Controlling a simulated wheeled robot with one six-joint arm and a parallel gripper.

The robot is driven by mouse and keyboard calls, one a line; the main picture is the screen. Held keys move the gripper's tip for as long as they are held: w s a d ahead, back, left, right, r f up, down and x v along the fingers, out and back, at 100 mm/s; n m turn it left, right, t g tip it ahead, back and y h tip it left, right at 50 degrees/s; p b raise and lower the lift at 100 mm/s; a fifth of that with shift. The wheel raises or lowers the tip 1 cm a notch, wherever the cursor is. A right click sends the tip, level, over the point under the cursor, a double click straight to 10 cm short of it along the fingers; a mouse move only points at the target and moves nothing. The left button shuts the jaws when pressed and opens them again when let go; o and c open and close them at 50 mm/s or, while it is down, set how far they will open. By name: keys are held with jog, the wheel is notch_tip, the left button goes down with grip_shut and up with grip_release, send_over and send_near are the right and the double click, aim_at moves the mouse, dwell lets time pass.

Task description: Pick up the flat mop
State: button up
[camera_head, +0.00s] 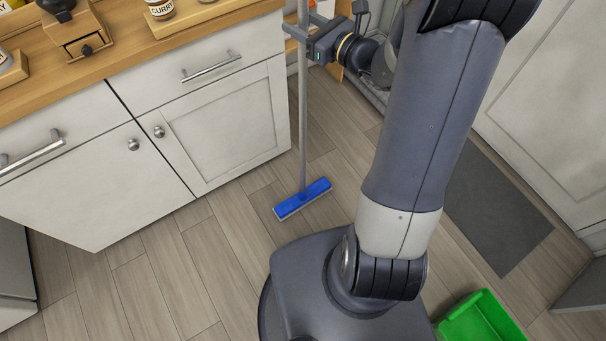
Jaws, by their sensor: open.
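The flat mop (302,200) stands upright on the wood-plank floor, with a blue rectangular head and a thin grey pole (302,110). The pole rises past the right end of the counter and leaves the top of the picture. My gripper (297,25) is at the top centre, pointing left, with its jaws open. Its fingers are at the pole, one on the near side and one on the far side as seen here. I cannot tell whether they touch the pole. My arm crosses the right half of the picture.
White cabinets (228,120) with a wooden countertop (130,50) fill the left, close to the pole. A coffee grinder (75,30) and jars stand on it. A green bin (480,318) is at the bottom right, and a dark mat (495,210) lies right of my arm.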

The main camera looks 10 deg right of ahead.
jog(key=shift+c, duration=0.5)
grip_shut()
jog(key=shift+r, duration=0.1)
